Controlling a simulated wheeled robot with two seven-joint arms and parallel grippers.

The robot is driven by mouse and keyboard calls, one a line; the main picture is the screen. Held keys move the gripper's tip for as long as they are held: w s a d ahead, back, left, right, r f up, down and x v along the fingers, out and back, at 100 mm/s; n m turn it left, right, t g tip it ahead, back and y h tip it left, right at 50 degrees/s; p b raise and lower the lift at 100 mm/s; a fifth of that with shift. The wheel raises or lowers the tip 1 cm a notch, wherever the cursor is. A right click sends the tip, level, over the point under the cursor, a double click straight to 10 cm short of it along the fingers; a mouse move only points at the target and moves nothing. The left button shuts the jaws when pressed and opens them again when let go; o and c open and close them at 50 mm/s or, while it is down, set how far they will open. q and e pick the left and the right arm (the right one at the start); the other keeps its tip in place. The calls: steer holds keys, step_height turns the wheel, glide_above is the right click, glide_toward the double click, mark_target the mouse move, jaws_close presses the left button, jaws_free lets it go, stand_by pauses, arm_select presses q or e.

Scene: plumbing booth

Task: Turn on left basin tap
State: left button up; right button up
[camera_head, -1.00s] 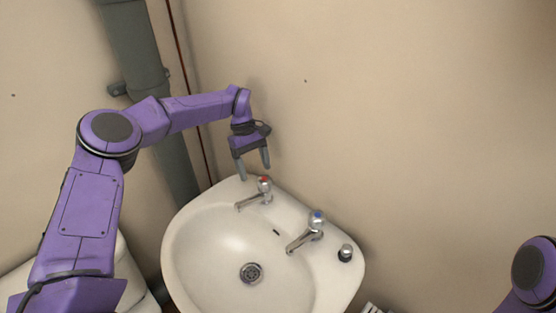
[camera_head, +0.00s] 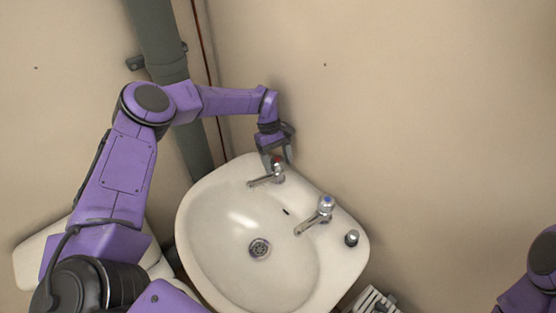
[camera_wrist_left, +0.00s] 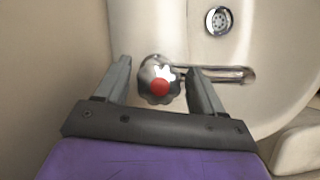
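The left basin tap (camera_head: 274,172) stands at the back left of the white basin (camera_head: 196,215), with a red-centred knob and a chrome spout. My left gripper (camera_head: 277,160) is right over this tap in the head view. In the left wrist view, the fluted chrome knob with its red cap (camera_wrist_left: 159,86) sits between the two fingers of my left gripper (camera_wrist_left: 160,72). The fingers are open, with a visible gap on both sides of the knob. My right gripper is out of the picture; only part of my right arm shows at the right edge.
A second tap with a blue cap (camera_head: 325,205) stands to the right on the basin rim. A grey pipe (camera_head: 163,50) runs down the wall behind my left arm. The wall is close behind the taps.

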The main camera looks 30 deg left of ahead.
arm_select(q)
steer(key=c, duration=0.7)
steer(key=shift+f+n+b, duration=0.2)
steer(key=shift+n+b, duration=0.3)
steer(key=shift+b, duration=0.35)
steer(key=n+t+b, duration=0.2)
steer(key=n+b, duration=0.2)
steer(key=b, duration=0.1)
steer(key=shift+n+h+b, duration=0.3)
steer(key=shift+n, duration=0.1)
steer(key=n+t+b, duration=0.1)
steer(key=n+b, duration=0.2)
steer(key=shift+n+t, duration=0.3)
steer(key=shift+t, duration=0.1)
steer(key=n+t+b, duration=0.1)
steer(key=n+b, duration=0.1)
steer(key=n, duration=0.1)
steer(key=n+t+y+b, duration=0.1)
steer(key=n, duration=0.2)
steer(key=shift+r+y+b, duration=0.1)
steer(key=shift+y+b, duration=0.2)
steer(key=shift+b, duration=0.1)
steer(key=n+y+b, duration=0.1)
steer(key=n, duration=0.3)
steer(key=shift+t+b, duration=0.4)
steer(key=shift+w+r+n+y+b, duration=0.15)
steer(key=shift+n+y+b, duration=0.65)
steer(key=shift+n, duration=1)
steer(key=shift+a, duration=0.1)
